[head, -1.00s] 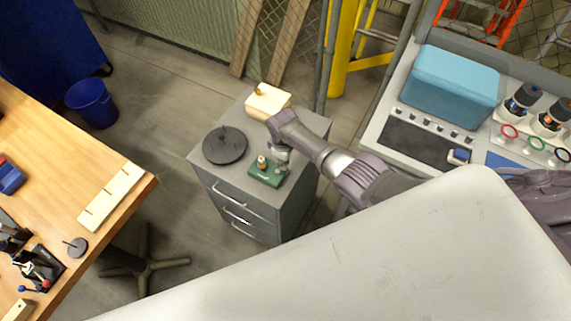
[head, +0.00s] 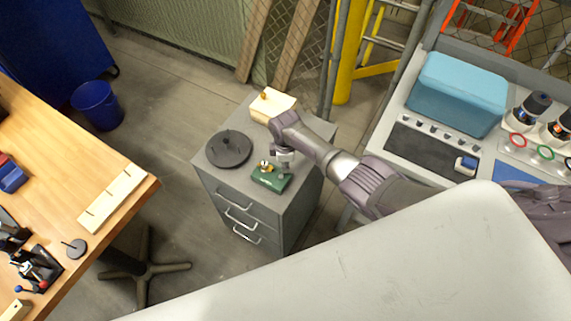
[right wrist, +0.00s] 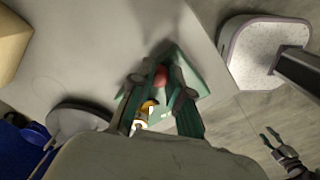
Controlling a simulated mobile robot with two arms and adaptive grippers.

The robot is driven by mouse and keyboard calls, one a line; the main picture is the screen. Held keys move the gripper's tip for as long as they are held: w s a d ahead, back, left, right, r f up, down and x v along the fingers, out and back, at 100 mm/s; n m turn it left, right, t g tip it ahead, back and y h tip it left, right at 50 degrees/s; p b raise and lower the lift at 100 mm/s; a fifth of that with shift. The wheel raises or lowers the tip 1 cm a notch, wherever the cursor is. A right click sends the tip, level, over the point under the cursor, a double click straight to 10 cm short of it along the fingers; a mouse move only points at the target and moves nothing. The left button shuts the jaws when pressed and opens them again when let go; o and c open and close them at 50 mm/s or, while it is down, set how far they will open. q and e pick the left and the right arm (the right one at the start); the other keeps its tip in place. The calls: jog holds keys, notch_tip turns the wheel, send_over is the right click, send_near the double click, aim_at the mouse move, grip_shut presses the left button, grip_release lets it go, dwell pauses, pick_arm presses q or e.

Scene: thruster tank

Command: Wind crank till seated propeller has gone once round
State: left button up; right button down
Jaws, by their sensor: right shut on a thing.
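A small green stand (head: 271,180) sits on the grey drawer cabinet (head: 218,174), with a brass-coloured propeller (head: 266,166) on it. In the right wrist view the stand (right wrist: 196,79) lies under my fingers, and the propeller (right wrist: 148,106) shows partly between them. My right gripper (head: 282,158) is at the stand's right side. In the right wrist view my right gripper (right wrist: 161,80) is shut on a red crank knob (right wrist: 160,76); the crank arm is mostly hidden. My left gripper (right wrist: 269,137) appears at the lower right of the right wrist view, open and empty, away from the stand.
A dark round disc (head: 228,150) and a cream block (head: 271,106) with a brass piece share the cabinet top. A wooden bench (head: 60,140) stands left, with a blue bin (head: 97,105) beyond it. A console (head: 427,148) with a blue box (head: 458,92) stands right.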

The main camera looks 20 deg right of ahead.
jog(key=shift+w+r, duration=0.1)
jog(key=c, duration=1.1)
grip_release()
jog(key=r, duration=1.2)
jog(key=shift+s+a, duration=0.1)
jog(key=shift+s, duration=0.2)
jog(key=shift+f, duration=0.1)
